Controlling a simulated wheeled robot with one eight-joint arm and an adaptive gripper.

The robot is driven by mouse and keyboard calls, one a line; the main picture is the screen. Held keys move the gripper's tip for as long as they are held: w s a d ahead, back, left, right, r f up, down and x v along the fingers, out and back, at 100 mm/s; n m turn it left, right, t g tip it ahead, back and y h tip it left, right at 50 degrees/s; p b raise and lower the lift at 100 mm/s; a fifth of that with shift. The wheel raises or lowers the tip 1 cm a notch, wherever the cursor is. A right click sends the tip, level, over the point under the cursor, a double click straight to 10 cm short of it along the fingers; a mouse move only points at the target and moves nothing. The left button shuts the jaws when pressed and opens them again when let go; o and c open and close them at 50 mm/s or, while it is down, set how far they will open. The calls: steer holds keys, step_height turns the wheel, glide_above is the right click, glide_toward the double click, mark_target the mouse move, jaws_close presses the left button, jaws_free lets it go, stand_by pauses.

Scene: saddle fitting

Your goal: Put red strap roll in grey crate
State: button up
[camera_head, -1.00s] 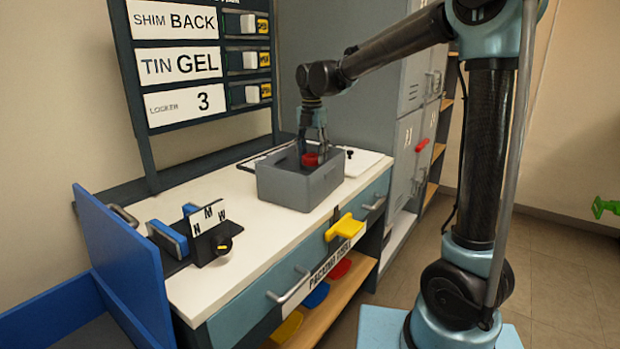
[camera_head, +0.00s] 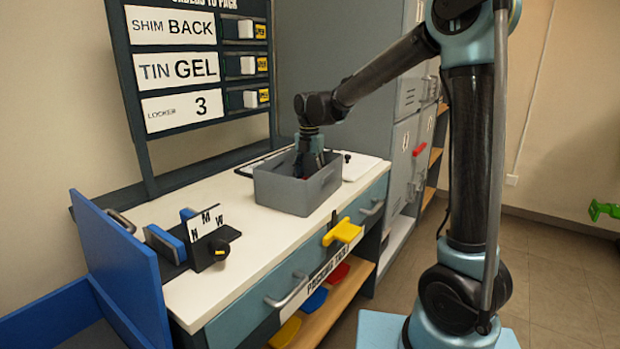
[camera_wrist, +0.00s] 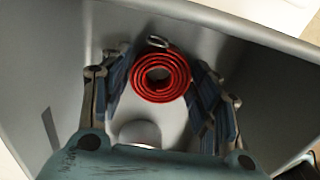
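The red strap roll (camera_wrist: 160,78) is a flat spiral with a small metal ring at its edge. My gripper (camera_head: 308,172) reaches down inside the grey crate (camera_head: 298,195) on the white worktop. The crate (camera_wrist: 255,28) also surrounds the roll in the wrist view. I cannot tell whether the roll touches the crate floor.
A black stand with lettered tags (camera_head: 207,235) and blue blocks is at the left of the worktop (camera_head: 240,255), beside a blue panel (camera_head: 120,265). A yellow scoop-like piece (camera_head: 342,232) sticks out at the front edge.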

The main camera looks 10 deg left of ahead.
steer(key=o, duration=0.4)
steer(key=shift+r, duration=0.15)
step_height(320, 180, up, 12)
steer(key=s+d+m, duration=0.2)
steer(key=d+m, duration=0.5)
steer(key=d, duration=0.7)
steer(key=s+d+f+m+t, duration=0.1)
steer(key=s+d+f+m, duration=0.3)
steer(key=d, duration=0.3)
steer(key=s+d+f+m, duration=0.3)
steer(key=s+d+m, duration=0.2)
steer(key=d+m, duration=0.1)
steer(key=s+d+f+m+t, duration=0.1)
steer(key=s+d+f+m, duration=0.3)
steer(key=d, duration=0.3)
steer(key=s+d+f+m, duration=0.2)
steer(key=s+f+m, duration=0.1)
steer(key=s+d+f+m, duration=0.2)
steer(key=s+f+m, duration=0.1)
steer(key=m, duration=0.1)
steer(key=s+d+f+m, duration=0.2)
steer(key=s+f+m, duration=0.1)
steer(key=m, duration=0.1)
steer(key=shift+d+f, duration=0.3)
